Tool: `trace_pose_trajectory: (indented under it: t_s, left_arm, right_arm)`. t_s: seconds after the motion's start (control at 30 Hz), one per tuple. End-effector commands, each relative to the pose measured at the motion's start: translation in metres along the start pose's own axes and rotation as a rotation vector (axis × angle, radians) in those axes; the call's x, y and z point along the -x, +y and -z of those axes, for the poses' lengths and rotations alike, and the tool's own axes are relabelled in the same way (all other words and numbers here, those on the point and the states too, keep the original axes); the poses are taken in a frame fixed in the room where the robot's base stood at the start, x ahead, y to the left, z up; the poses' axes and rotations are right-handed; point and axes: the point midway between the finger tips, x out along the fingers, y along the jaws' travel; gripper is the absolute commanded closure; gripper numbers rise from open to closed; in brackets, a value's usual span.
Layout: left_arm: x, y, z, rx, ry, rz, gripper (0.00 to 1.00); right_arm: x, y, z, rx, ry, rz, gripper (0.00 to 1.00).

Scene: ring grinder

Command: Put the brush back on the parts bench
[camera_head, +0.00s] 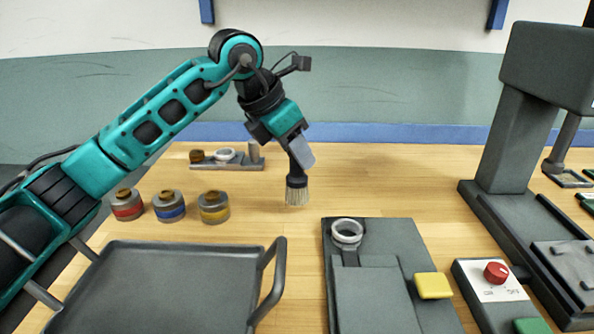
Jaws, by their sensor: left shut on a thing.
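My left gripper (293,140) is shut on the brush (297,190) and points down over the middle of the wooden bench (400,185). The brush hangs upright with its pale bristles down. The bristle tips are close to the bench top; I cannot tell whether they touch it. The gripper's fingers hide the upper part of the handle. My right gripper is not in view.
Three banded cans (170,206) stand left of the brush, and a small rack (228,163) lies behind. A grey tray (180,250) is at the front left. A fixture with a metal ring (346,233) and yellow pad (433,286) is in front. A tall machine (520,120) stands right.

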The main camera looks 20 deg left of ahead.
Motion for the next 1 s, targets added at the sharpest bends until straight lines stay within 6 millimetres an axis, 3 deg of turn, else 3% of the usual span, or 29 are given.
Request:
trace_pose_trajectory:
  t_s: [0.23,0.6,0.63,0.9,1.0]
  left_arm:
    - [-0.032,0.0,0.019,0.001,0.003,0.001,1.0]
    - [-0.035,0.0,0.021,0.0,0.001,0.0,1.0]
    - [-0.035,0.0,0.021,0.0,0.001,0.0,0.7]
    - [-0.035,0.0,0.02,0.0,0.002,0.0,0.46]
    - [-0.035,0.0,0.02,0.0,0.002,0.0,0.46]
  right_arm:
    - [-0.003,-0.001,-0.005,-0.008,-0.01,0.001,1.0]
    - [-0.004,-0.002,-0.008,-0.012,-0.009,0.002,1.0]
    - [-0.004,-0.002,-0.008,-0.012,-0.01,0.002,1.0]
    - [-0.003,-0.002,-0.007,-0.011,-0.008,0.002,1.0]
    - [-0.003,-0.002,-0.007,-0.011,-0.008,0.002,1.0]
